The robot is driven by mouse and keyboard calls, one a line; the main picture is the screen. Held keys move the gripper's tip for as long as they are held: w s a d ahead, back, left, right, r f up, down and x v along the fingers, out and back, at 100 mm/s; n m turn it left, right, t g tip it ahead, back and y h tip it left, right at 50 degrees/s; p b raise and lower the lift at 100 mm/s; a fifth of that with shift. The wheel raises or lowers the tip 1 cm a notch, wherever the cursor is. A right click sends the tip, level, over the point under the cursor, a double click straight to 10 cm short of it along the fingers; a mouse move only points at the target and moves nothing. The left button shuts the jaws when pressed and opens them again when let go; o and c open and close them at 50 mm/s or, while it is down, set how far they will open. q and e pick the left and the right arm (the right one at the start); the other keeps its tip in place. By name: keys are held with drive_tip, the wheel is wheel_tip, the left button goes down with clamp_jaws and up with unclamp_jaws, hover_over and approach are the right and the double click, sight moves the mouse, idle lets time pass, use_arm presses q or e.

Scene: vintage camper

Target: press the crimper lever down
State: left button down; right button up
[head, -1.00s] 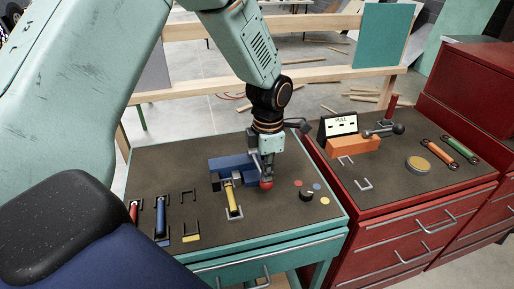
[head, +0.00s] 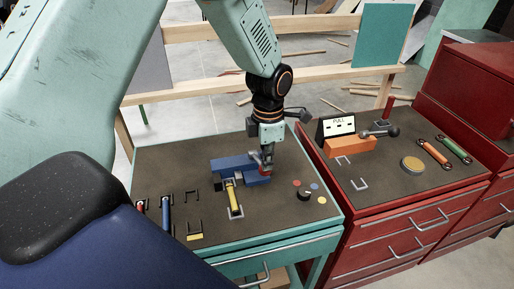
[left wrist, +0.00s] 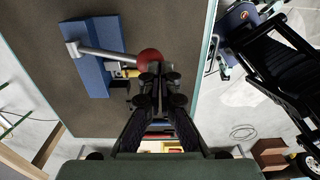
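The crimper is a blue block (head: 232,164) on the teal cabinet's dark top in the head view. Its lever is a grey rod (left wrist: 105,53) ending in a red ball knob (left wrist: 150,58). The knob also shows in the head view (head: 264,170), partly hidden by my fingers. My left gripper (head: 267,168) points down right at the knob, its fingers closed together with nothing visible between them. In the left wrist view, the fingertips (left wrist: 160,88) sit just below the knob; whether they touch it, I cannot tell. My right gripper is not in view.
A yellow-handled tool (head: 234,198) stands in a holder before the crimper. A black dial (head: 305,194) and coloured buttons are to its right. The red cabinet holds an orange block (head: 352,147) with a ball-ended lever (head: 379,133) and a "PULL" sign (head: 338,126).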

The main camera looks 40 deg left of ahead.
use_arm(q)
drive_tip(key=shift+r+p, duration=2.35)
drive_tip(key=shift+p, duration=0.05)
wheel_tip(320, 180, up, 2)
drive_tip(key=shift+p, duration=0.65)
wheel_tip(320, 180, up, 2)
drive_tip(key=shift+r, duration=0.1)
